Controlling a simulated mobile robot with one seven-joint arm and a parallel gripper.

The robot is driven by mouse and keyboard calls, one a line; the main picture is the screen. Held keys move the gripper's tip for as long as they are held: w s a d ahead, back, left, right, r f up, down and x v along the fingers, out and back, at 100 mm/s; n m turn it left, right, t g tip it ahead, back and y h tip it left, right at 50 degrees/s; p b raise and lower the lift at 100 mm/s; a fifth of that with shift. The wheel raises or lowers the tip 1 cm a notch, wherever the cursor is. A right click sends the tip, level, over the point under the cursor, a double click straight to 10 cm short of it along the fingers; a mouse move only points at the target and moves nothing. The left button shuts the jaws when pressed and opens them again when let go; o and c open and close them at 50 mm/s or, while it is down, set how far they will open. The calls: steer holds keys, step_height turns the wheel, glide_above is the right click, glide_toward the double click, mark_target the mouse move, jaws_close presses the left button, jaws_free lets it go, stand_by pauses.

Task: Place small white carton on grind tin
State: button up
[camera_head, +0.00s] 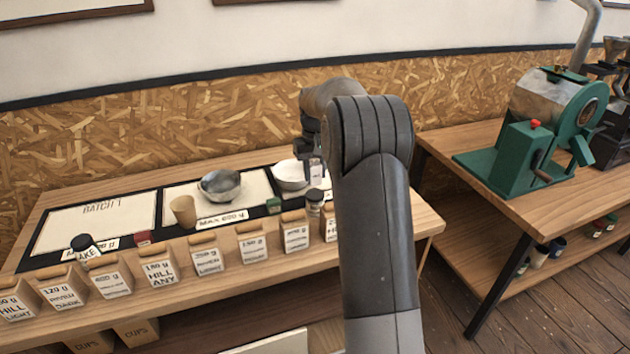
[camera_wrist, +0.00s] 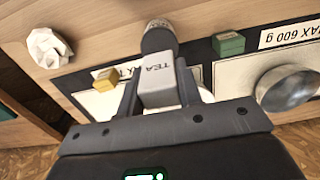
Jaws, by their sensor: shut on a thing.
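The small white carton (camera_wrist: 158,88), printed TEA upside down, is between the two fingers of my gripper (camera_wrist: 158,98) in the wrist view. My gripper is shut on it. In the head view my gripper (camera_head: 314,160) is over the right end of the table, and a pale bit of the carton (camera_head: 316,174) shows below it. A round, dark-topped tin (camera_wrist: 158,37), likely the grind tin, stands just beyond the carton in the wrist view. It also shows below my gripper in the head view (camera_head: 314,198). Its label is unreadable, and any gap to the carton is unclear.
A white bowl (camera_head: 290,176) is close left of my gripper. A green block (camera_wrist: 228,43), a yellow block (camera_wrist: 105,80) and a metal bowl (camera_wrist: 287,90) lie around the tin. Crumpled paper (camera_wrist: 48,48) is farther left. Several labelled bags line the table's front.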

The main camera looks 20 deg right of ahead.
mark_target(315, 181)
steer(key=shift+f, duration=1.7)
steer(key=shift+f, duration=0.15)
steer(key=o, duration=0.9)
steer(key=shift+o, duration=0.2)
